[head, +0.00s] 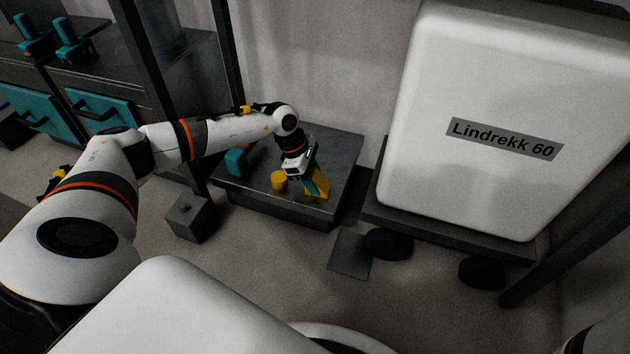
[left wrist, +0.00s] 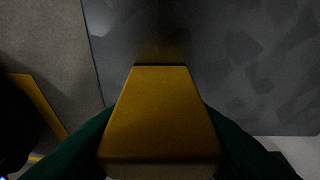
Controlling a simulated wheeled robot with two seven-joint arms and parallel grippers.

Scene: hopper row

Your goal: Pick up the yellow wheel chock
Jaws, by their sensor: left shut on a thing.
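The yellow wheel chock (head: 318,194) is at the right front part of a low dark grey platform (head: 338,160) in the head view. My left gripper (head: 314,181) comes down on it from above and is shut on it. In the left wrist view the chock (left wrist: 160,115) fills the middle as a tapered yellow block, with a dark green finger on each side. Whether its underside touches the platform is hard to tell. My right gripper is out of view.
A yellow cylinder (head: 278,180) stands just left of my left gripper, and a teal object (head: 236,162) stands farther left on the platform. A dark grey box (head: 190,217) is on the floor. A large white hopper labelled Lindrekk 60 (head: 500,110) stands at the right.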

